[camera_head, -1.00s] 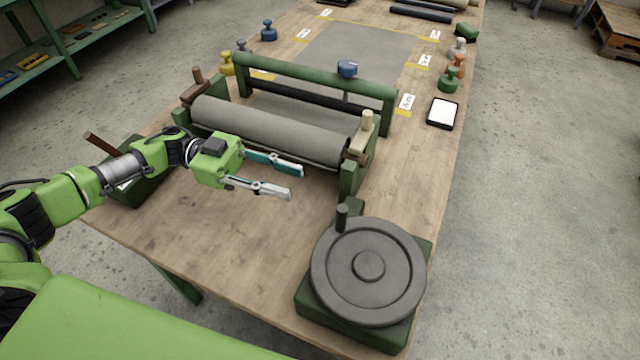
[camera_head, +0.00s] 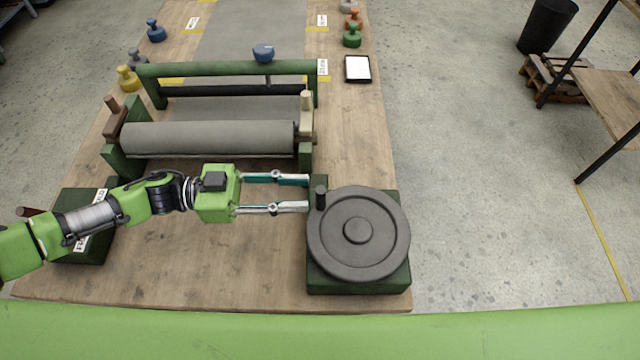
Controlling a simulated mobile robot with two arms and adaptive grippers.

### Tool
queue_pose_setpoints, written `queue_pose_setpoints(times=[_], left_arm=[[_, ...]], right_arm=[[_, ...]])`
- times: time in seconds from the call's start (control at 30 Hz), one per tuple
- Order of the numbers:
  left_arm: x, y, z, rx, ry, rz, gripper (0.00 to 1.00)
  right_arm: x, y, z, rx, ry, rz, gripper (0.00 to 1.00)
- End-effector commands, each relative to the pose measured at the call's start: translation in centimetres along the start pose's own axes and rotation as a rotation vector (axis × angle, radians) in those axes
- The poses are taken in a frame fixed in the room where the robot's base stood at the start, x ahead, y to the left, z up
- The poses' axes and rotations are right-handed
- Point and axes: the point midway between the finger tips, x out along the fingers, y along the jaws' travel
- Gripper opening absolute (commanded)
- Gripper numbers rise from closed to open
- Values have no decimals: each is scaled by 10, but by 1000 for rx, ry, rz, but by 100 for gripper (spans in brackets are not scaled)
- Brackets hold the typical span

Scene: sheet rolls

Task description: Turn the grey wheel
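The grey wheel (camera_head: 382,233) lies flat on a dark green base (camera_head: 360,286) at the front right of the table. A dark upright handle (camera_head: 321,197) stands on the left part of its rim. My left gripper (camera_head: 308,193) comes in from the left and is open. Its two fingers are spread, with their tips just left of the handle; I cannot tell whether they touch it. Nothing shows between the fingers. My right gripper is not in view.
Behind the gripper, a grey sheet roll (camera_head: 210,138) lies in a green frame (camera_head: 225,68). A green box (camera_head: 82,252) stands at the table's left. A white-faced tablet (camera_head: 357,68) and several coloured knobbed weights stand farther back. Bare wood (camera_head: 200,270) shows in front.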

Motion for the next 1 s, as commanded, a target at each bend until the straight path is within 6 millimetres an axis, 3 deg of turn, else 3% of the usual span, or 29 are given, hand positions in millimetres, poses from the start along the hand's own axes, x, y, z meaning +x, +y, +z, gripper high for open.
queue_pose_setpoints(times=[0.1, 0.3, 0.67, 0.7, 0.8, 1.0], left_arm=[[24, 0, -3, 0, 3, 2, 30], [46, 0, -1, 0, 1, 1, 30], [52, 0, 1, 0, -1, -1, 30], [52, 0, 1, 0, -1, -1, 27], [52, 0, 0, 0, 0, 0, 1], [52, 1, 0, -1, 0, 0, 0]], right_arm=[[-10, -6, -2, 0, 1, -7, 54], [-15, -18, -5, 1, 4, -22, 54], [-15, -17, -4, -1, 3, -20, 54], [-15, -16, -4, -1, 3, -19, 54], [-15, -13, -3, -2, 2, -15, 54], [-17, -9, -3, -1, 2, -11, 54]])
